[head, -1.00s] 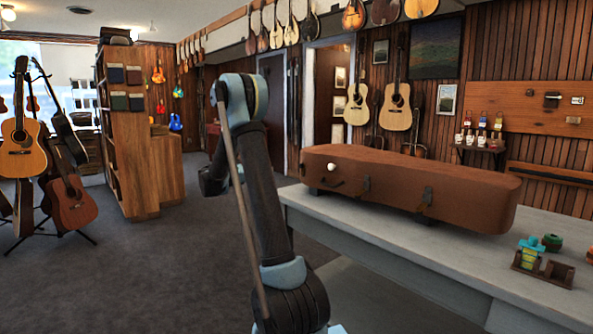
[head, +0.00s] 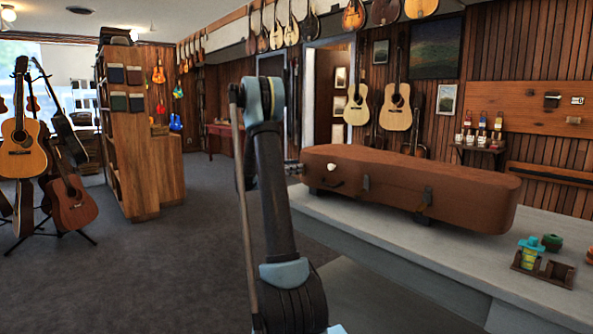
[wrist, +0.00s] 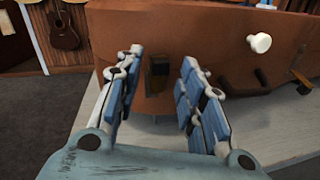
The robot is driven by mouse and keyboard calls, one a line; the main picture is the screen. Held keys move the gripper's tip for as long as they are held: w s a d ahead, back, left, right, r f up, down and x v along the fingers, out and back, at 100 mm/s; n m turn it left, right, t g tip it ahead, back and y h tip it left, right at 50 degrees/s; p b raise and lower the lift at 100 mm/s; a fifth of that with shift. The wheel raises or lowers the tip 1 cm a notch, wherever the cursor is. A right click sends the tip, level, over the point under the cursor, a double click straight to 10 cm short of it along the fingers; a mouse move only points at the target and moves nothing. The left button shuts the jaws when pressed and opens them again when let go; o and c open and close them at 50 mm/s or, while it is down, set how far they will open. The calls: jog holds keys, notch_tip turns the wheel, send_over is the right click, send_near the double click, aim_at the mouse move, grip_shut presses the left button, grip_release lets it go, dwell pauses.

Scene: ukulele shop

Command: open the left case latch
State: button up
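The brown instrument case (head: 460,192) lies closed along the counter, to the right of my arm in the head view. In the wrist view its brown side (wrist: 205,35) fills the upper part. A small dark latch (wrist: 158,68) on that side shows between the two fingers of my gripper (wrist: 162,58). The gripper is open, one finger on each side of the latch; I cannot tell whether either touches it. Another latch (head: 427,197) shows farther right on the case.
A white knob (wrist: 259,43) and a dark handle (wrist: 250,82) are on the case to the right of the fingers. A small wooden holder (head: 545,267) with coloured items stands on the counter (head: 400,250) at the right.

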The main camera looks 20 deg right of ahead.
jog(key=shift+w+d, duration=0.15)
jog(key=shift+d, duration=0.9)
grip_shut()
jog(key=shift+f, duration=0.1)
jog(key=shift+a+h, duration=0.1)
jog(key=shift+h, duration=0.2)
jog(key=shift+s+a+f+m+g+h, duration=0.25)
jog(key=shift+f+m+h, duration=0.3)
jog(key=shift+h, duration=0.8)
jog(key=shift+s+a+f+m+g+h, duration=0.15)
jog(key=shift+a+f+m+h, duration=0.3)
jog(key=shift+h, duration=0.95)
jog(key=shift+s+a+f+m+g+h, duration=0.15)
jog(key=shift+f+m+h, duration=0.5)
jog(key=shift+h, duration=0.7)
jog(key=shift+s+a+f, duration=0.1)
